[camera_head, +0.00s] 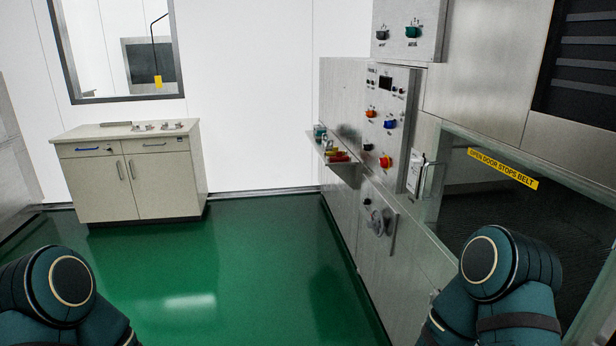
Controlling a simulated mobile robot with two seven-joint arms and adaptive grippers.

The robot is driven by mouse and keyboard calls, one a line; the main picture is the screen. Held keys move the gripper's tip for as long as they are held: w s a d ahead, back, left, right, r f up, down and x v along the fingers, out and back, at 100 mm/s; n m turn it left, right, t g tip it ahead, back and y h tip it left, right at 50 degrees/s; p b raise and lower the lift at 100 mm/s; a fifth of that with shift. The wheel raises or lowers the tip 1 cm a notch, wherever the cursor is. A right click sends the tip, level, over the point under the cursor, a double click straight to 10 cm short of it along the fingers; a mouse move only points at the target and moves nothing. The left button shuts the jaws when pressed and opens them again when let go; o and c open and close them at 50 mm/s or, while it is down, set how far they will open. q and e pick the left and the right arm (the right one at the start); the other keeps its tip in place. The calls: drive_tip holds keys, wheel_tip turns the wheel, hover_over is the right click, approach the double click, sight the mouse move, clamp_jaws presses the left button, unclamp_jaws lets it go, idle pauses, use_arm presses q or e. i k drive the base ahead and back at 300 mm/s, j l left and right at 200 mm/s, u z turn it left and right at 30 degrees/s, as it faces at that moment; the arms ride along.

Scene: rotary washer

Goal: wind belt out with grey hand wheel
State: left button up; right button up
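A grey hand wheel (378,223) sits low on the front of the steel machine at the right, below the control panel (389,120). A glass door (520,225) with a yellow label reading "OPEN DOOR STOPS BELT" (502,168) is to the right of the wheel. The belt itself is not clearly visible. Only the upper links of my two arms show, at the lower left and lower right. Neither gripper is in the picture, and nothing visible touches the wheel.
A small shelf (337,151) with several small items sticks out from the machine above and left of the wheel. A beige cabinet (125,172) stands against the back wall under a window. The green floor (235,270) between is clear.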

sight(377, 223)
drive_tip(key=i+j+z, duration=0.15)
drive_tip(key=i+z, duration=0.35)
drive_tip(key=i+j+z, duration=0.3)
drive_tip(key=z, duration=0.15)
drive_tip(key=i+j+z, duration=0.7)
drive_tip(key=j+z, duration=0.25)
drive_tip(key=j, duration=0.15)
drive_tip(key=i+j+z, duration=0.2)
drive_tip(key=j+z, duration=0.3)
drive_tip(key=j, duration=0.15)
drive_tip(key=j+z, duration=0.3)
drive_tip(key=j, duration=0.75)
